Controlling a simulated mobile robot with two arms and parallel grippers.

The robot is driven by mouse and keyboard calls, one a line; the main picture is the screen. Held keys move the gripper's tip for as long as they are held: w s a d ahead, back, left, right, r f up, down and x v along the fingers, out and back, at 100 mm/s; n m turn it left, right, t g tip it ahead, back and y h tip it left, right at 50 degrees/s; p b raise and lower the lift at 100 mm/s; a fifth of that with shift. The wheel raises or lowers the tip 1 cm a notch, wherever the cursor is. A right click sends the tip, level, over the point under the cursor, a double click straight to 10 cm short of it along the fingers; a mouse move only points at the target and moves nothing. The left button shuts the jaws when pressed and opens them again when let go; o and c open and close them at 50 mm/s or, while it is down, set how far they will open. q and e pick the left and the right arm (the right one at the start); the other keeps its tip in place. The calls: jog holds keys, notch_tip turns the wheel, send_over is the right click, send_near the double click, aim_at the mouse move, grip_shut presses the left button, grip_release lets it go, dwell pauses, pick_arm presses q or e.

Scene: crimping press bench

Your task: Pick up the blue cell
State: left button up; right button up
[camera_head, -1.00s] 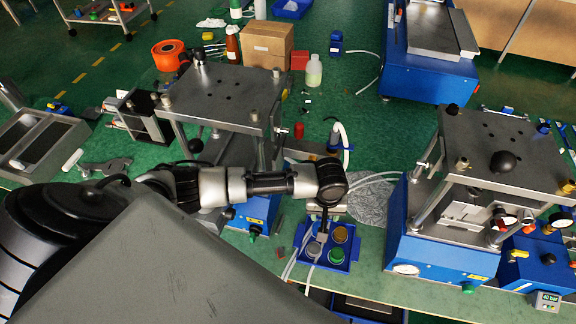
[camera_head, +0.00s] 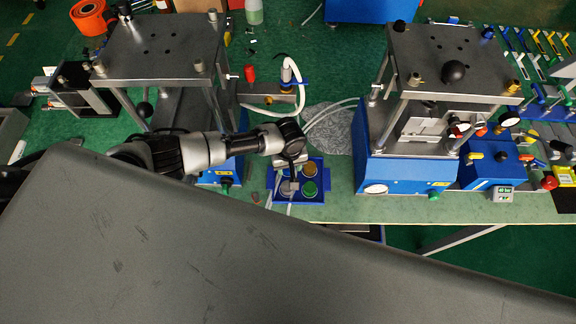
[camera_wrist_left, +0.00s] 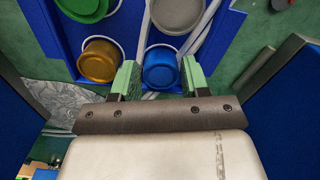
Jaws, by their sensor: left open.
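The blue cell (camera_wrist_left: 160,70) is a short round cup with a blue top, seen in the left wrist view in the blue tray (camera_wrist_left: 55,35). My left gripper (camera_wrist_left: 160,66) is open, with one green finger on each side of the cell; whether they touch it I cannot tell. In the head view the gripper (camera_head: 290,173) is over the tray (camera_head: 321,178) and the blue cell is hidden under it. The tray also holds a gold cell (camera_head: 310,169), a green cell (camera_head: 309,188) and a grey cell (camera_head: 289,188). My right gripper is out of view.
A press with a blue base (camera_head: 400,172) stands right of the tray, and another press (camera_head: 160,50) stands left behind it. White tubes (camera_head: 330,108) run close behind the tray. Crumpled clear wrap (camera_head: 328,128) lies between the presses. The bench's front edge is near the tray.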

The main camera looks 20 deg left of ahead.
pick_arm(q)
jog(key=shift+f, duration=0.35)
jog(key=shift+a, duration=0.1)
jog(key=shift+c, duration=0.2)
jog(key=c, duration=0.6)
jog(key=shift+r, duration=0.1)
